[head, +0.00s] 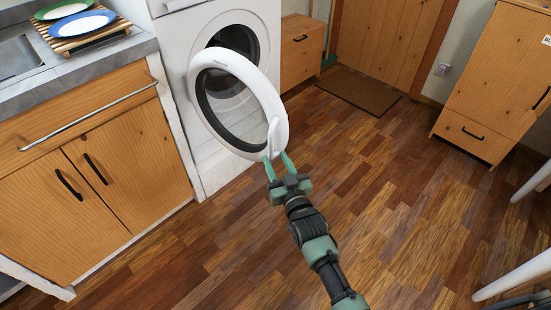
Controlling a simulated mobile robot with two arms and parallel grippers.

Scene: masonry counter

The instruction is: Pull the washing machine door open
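The white washing machine (172,60) stands at the end of the counter. Its round door (269,94), a white ring with dark glass, is swung open away from the body, and the drum opening (232,40) shows behind it. My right gripper (278,162) is at the lower right edge of the door ring, by the handle (272,135). Its two green fingers are spread apart, one seemingly against the rim and one just right of it. I cannot tell if they touch the door. My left gripper is not in view.
A wooden counter cabinet (120,150) with a sink (18,58) and plates on a slatted rack (85,38) is on the left. A brown mat (360,90) lies at the back. A wooden cabinet (497,85) and white legs (515,275) are on the right. The middle floor is clear.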

